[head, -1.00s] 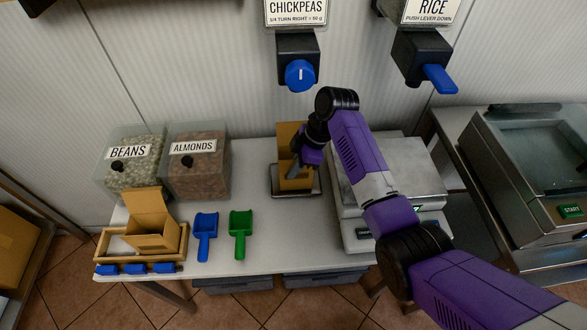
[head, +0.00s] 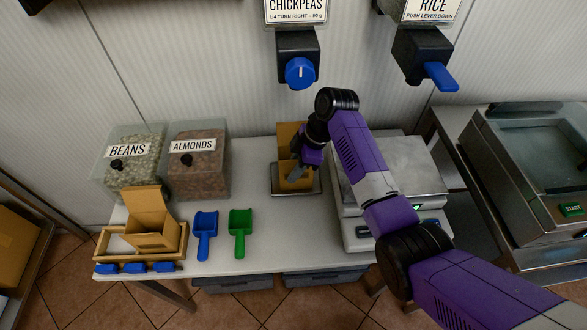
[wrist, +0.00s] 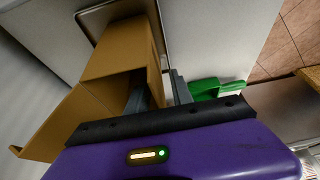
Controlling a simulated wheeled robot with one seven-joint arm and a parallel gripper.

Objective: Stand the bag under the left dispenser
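The brown bag (head: 287,136) stands upright on a small metal tray (head: 317,186) below the left dispenser (head: 299,62), labelled CHICKPEAS. In the wrist view the bag (wrist: 124,48) has its mouth open and a flap folded out. My gripper (head: 297,176) is at the bag's rim, pointing down. In the wrist view my gripper (wrist: 161,94) has one finger inside the mouth and the other outside the wall. The fingers are apart, with gaps beside the thin wall. The right dispenser (head: 424,62), labelled RICE, has a blue lever.
A scale (head: 400,165) stands right of the tray. Bins of beans (head: 133,170) and almonds (head: 198,172) stand at the back left. A blue scoop (head: 205,233), a green scoop (head: 240,230) and another open carton (head: 152,235) in a wooden tray lie in front.

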